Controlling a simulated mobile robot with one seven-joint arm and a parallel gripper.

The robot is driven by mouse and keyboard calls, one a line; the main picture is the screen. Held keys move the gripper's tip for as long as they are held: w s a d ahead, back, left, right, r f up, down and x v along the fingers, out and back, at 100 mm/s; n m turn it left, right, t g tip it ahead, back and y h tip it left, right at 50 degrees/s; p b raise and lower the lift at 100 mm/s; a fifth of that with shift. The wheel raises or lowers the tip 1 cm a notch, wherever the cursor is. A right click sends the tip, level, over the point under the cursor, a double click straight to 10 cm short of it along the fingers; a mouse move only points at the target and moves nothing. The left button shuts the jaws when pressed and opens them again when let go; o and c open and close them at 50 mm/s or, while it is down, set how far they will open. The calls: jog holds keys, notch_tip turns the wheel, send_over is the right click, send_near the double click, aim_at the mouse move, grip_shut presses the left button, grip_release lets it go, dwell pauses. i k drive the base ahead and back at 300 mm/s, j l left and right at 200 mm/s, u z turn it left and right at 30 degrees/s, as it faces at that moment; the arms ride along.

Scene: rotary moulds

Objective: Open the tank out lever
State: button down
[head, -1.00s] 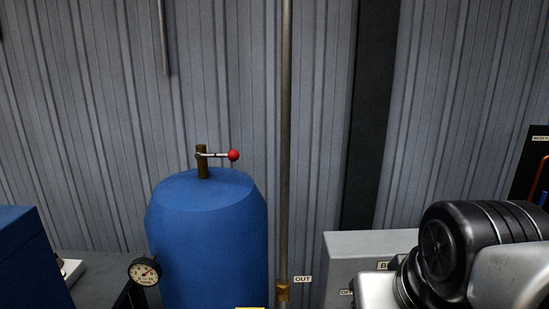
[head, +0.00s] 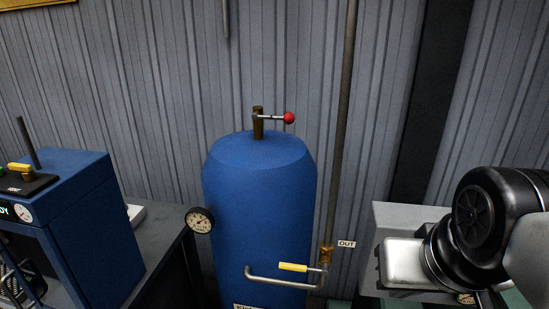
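The blue tank (head: 258,190) stands against the wall in the middle of the head view. A lever with a red ball (head: 289,118) sticks out to the right from the brass stem on its top. Low on the right, a yellow-handled lever (head: 293,267) lies roughly level at a brass valve (head: 327,256), beside a small OUT label (head: 346,244). A bent metal pipe runs below the yellow handle along the tank's front. My arm shows at the right edge, but my gripper is not in view.
A round gauge (head: 199,220) sits at the tank's left side. A blue machine (head: 75,215) with a yellow-handled part on top stands on the left, beside a dark bench (head: 160,250). A grey box (head: 400,215) stands right of the pipe, partly behind my arm.

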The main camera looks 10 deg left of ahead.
aim_at(324, 270)
jog(key=u, duration=0.8)
jog(key=l, duration=0.15)
jog(key=i+j+z, duration=0.1)
jog(key=j+z, duration=0.3)
jog(key=i+j, duration=0.1)
jog(key=j, duration=0.25)
jog(key=i+j, duration=0.1)
jog(key=j, duration=0.55)
jog(key=i+z, duration=0.05)
